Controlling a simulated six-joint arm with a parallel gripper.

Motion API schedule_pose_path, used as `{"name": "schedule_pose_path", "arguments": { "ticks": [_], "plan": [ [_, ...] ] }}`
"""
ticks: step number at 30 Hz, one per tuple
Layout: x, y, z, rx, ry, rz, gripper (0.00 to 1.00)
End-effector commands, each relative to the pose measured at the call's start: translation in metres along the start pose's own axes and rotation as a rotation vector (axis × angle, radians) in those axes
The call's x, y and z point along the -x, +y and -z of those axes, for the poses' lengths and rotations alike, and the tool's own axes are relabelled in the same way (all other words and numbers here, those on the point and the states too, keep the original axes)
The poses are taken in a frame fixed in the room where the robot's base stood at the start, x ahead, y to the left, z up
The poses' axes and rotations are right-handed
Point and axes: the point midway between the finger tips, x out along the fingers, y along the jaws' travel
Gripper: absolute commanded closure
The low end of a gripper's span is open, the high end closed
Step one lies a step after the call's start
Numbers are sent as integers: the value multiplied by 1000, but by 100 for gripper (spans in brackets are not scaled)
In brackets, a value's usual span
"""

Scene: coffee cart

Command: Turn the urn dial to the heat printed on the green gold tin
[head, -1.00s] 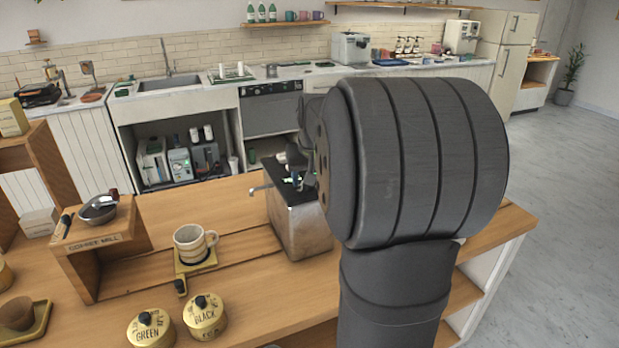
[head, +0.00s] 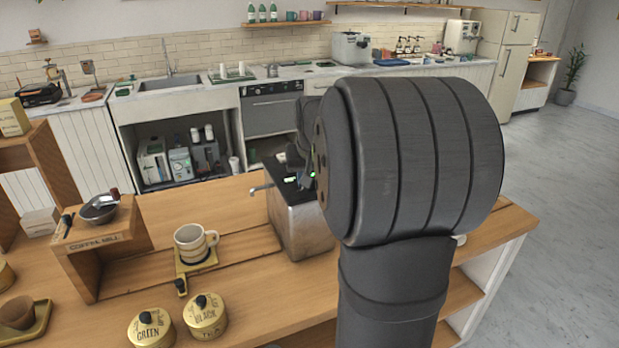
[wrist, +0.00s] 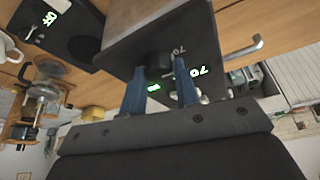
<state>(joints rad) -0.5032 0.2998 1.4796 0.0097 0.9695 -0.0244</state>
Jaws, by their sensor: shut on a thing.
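The green gold tin (head: 152,328) stands at the front of the counter with a black knob on its lid. Its label reads GREEN; no heat figure is legible. The steel urn (head: 300,222) stands right of the mug, partly hidden by my arm. In the wrist view, the urn's dark top (wrist: 205,40) carries a black dial (wrist: 158,64), pale figures that look like 70, and a small green display that I cannot read. My gripper (wrist: 160,80) is shut on the dial, one blue finger on each side. In the head view, my arm hides the dial.
The black tea tin (head: 206,316) stands beside the green one. A striped mug (head: 190,243) sits on a small gold stand left of the urn. The coffee mill stand (head: 98,240) is farther left. The urn's tap (head: 261,189) sticks out leftward.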

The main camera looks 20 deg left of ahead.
Motion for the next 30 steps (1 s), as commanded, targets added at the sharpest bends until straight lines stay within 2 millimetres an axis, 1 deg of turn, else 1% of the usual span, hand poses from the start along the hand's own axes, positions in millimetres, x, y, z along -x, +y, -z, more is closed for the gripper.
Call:
{"name": "schedule_pose_path", "arguments": {
  "ticks": [5, 21, 30],
  "plan": [
    [0, -2, 0, -100, 0, -42, 94],
    [-1, -5, 1, -559, -1, -234, 94],
    [-2, -5, 2, -767, 0, -319, 94]
  ]
}}
